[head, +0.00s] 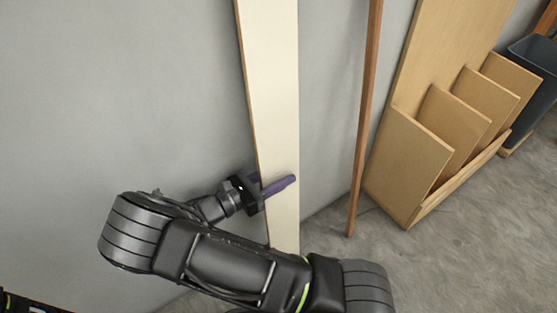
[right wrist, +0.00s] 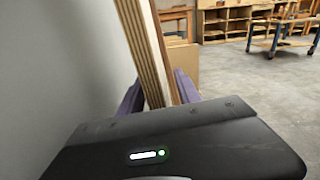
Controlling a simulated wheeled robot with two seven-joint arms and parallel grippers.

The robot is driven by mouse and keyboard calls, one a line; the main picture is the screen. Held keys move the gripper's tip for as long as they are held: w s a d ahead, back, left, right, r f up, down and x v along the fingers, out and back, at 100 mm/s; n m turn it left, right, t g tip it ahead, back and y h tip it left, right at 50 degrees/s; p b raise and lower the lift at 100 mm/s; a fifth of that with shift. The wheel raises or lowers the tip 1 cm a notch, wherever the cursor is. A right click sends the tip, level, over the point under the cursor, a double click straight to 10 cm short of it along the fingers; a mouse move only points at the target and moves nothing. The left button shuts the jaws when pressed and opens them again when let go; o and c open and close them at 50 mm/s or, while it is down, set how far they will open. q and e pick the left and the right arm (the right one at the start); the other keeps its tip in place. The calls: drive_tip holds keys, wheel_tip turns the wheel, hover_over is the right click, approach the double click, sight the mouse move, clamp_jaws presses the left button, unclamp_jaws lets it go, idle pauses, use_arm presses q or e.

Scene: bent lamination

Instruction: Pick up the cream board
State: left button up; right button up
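The cream board (head: 270,90) stands tall and slightly tilted against the grey wall in the head view. Its pale face is toward me, with a tan edge on its left. My right gripper (head: 276,186) is at the lower part of its left edge, with one purple finger across the face. The other finger is mostly hidden behind the board. In the right wrist view, the layered edge of the board (right wrist: 147,50) runs between the two purple fingers of the gripper (right wrist: 160,85). The fingers look open around it, with a small gap. My left gripper is out of view.
A thin brown strip (head: 366,110) leans on the wall to the right of the board. Further right are a wooden rack (head: 410,155) with slanted dividers and a dark bin (head: 535,55). Grey floor (head: 480,245) is clear at the lower right.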

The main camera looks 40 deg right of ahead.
drive_tip(key=shift+c, duration=0.2)
idle(0.4)
clamp_jaws()
idle(1.1)
drive_tip(key=shift+r, duration=0.1)
